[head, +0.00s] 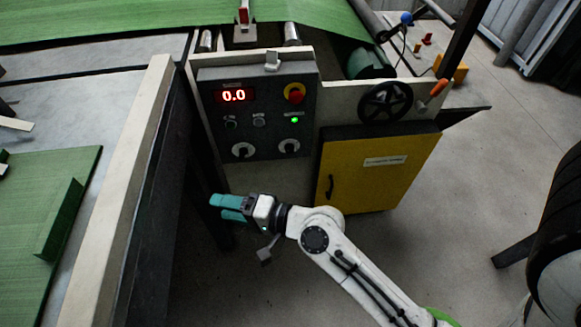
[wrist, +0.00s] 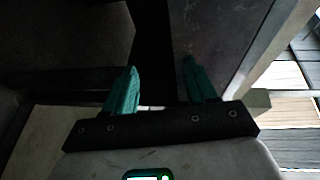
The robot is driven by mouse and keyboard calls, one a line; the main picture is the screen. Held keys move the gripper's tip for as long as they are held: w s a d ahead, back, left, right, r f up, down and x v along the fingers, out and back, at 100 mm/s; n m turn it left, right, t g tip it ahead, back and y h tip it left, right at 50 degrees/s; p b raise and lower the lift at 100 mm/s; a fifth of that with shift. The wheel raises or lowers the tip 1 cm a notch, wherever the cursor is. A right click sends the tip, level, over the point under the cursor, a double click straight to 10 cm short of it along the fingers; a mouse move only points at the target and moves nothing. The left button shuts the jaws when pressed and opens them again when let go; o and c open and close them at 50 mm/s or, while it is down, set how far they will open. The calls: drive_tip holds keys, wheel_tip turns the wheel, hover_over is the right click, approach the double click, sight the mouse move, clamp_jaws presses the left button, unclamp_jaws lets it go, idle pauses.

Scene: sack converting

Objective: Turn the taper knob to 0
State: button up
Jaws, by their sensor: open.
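The dark control panel (head: 262,120) stands at the upper middle of the head view. Two round dials with dark knobs sit low on it, a left knob (head: 242,150) and a right knob (head: 289,147). Their labels are too small to read, so I cannot tell which is the taper knob. A red display (head: 234,96) above reads 0.0. My gripper (head: 220,207) is open and empty, below and left of the knobs and apart from the panel, its teal fingers pointing left. In the wrist view the two teal fingers (wrist: 162,75) stand apart with nothing between them; no knob shows there.
The panel also carries a red stop button (head: 296,96) and a lit green lamp (head: 295,119). A yellow cabinet (head: 374,172) and a black handwheel (head: 385,101) are to the right. A pale-edged table (head: 120,190) stands close left of my gripper. Open floor lies right.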

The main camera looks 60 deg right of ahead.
drive_tip(key=w+d+f+m+t+h+b, duration=0.2)
drive_tip(key=d+m+t+h+b, duration=0.3)
drive_tip(key=m, duration=0.4)
drive_tip(key=m+g+h+b, duration=0.6)
drive_tip(key=m+g+h, duration=0.6)
drive_tip(key=m, duration=1.1)
approach(290, 151)
drive_tip(key=w+d, duration=0.1)
drive_tip(key=d, duration=0.1)
drive_tip(key=w+d+f+t+h, duration=0.1)
drive_tip(key=w+d, duration=0.1)
drive_tip(key=w+d+f+t, duration=0.1)
drive_tip(key=d, duration=0.1)
drive_tip(key=shift+w+d+f+h, duration=0.25)
drive_tip(key=shift+w+d+h, duration=0.05)
drive_tip(key=shift+h, duration=0.1)
drive_tip(key=shift+c, duration=0.2)
clamp_jaws()
